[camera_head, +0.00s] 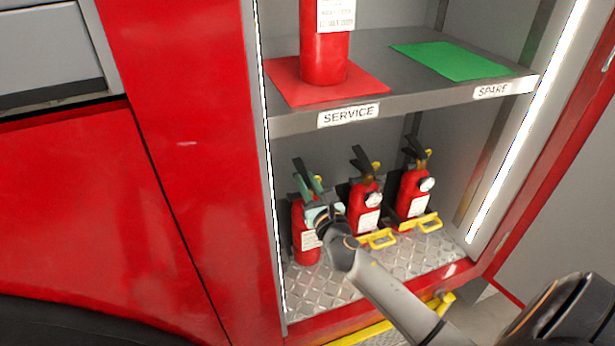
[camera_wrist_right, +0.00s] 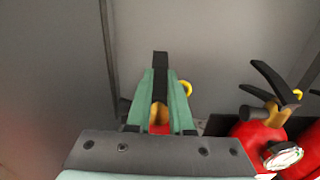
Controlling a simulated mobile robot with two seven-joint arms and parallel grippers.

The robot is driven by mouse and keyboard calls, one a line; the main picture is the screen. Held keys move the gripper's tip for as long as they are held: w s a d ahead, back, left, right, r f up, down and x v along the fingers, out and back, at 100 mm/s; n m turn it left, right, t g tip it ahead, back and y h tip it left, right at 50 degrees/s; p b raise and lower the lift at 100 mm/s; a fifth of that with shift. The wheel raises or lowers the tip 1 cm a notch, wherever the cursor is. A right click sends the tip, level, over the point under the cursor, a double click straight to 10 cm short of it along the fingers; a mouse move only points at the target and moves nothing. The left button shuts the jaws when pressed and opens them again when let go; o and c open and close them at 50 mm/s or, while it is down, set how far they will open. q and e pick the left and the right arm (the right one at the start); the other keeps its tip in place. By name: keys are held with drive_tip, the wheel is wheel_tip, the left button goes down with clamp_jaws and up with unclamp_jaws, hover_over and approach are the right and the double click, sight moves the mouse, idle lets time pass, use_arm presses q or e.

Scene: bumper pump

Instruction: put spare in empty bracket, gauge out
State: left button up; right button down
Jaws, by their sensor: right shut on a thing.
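My right gripper (camera_head: 312,187) is shut on the leftmost red extinguisher (camera_head: 305,240), which stands upright on or just above the lower floor. In the right wrist view the fingers (camera_wrist_right: 160,100) close on both sides of its black handle (camera_wrist_right: 160,65). Its gauge is hidden behind the gripper. A middle extinguisher (camera_head: 364,212) and a right extinguisher (camera_head: 411,197) stand beside it, gauges facing out, with yellow bracket bars in front. No yellow bar shows in front of the held one; my wrist covers part of that area. My left gripper is out of view.
Above, the shelf carries a red SERVICE mat (camera_head: 353,86) with another extinguisher (camera_head: 324,58) on it, and a bare green SPARE mat (camera_head: 457,60). The cabinet's left wall is close to the held extinguisher. The diamond-plate floor (camera_head: 317,283) is clear in front.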

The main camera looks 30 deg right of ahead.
drive_tip(key=shift+w+a+r, duration=0.1)
drive_tip(key=shift+w+r, duration=0.1)
drive_tip(key=shift+r, duration=0.25)
drive_tip(key=shift+f, duration=0.15)
drive_tip(key=c, duration=1.2)
unclamp_jaws()
drive_tip(key=shift+s+f, duration=0.1)
drive_tip(key=shift+f, duration=0.3)
drive_tip(key=o, duration=0.4)
drive_tip(key=shift+r, duration=0.15)
